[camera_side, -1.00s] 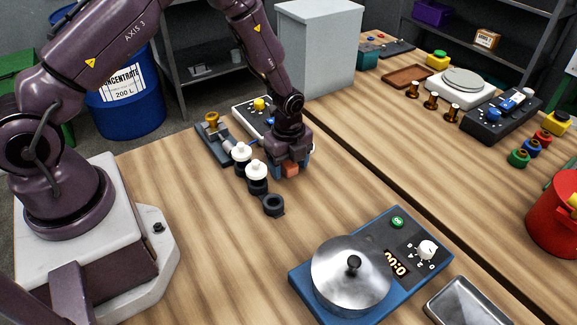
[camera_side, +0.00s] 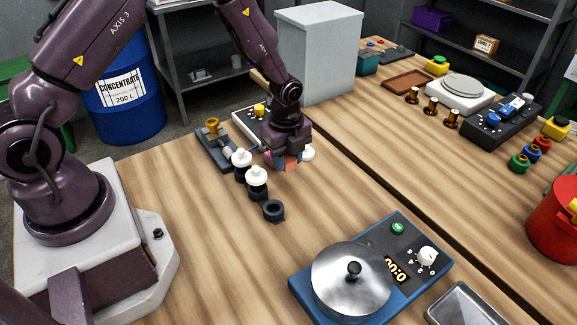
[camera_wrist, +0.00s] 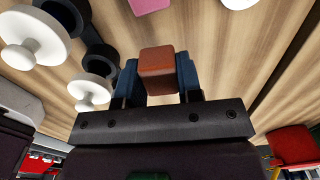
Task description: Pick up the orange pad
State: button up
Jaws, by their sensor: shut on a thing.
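The orange pad (camera_wrist: 157,72) is a small block held between the two blue fingers of my gripper (camera_wrist: 157,80) in the wrist view. In the side view, my gripper (camera_side: 290,163) points down, with the orange pad (camera_side: 291,166) showing between its fingertips. It appears slightly above the wooden table, though the exact gap is hard to tell. The fingers partly cover the pad's sides.
Black-and-white knobbed pieces (camera_side: 257,180) and a dark ring (camera_side: 273,210) stand close left of my gripper. A pink piece (camera_wrist: 148,4) shows in the wrist view. Some table between is bare.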

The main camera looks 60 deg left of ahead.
jog(key=s+r, duration=0.9)
jog(key=s, duration=0.4)
jog(key=shift+s+d, duration=0.25)
jog(key=shift+d, duration=0.2)
jog(key=shift+o, duration=0.4)
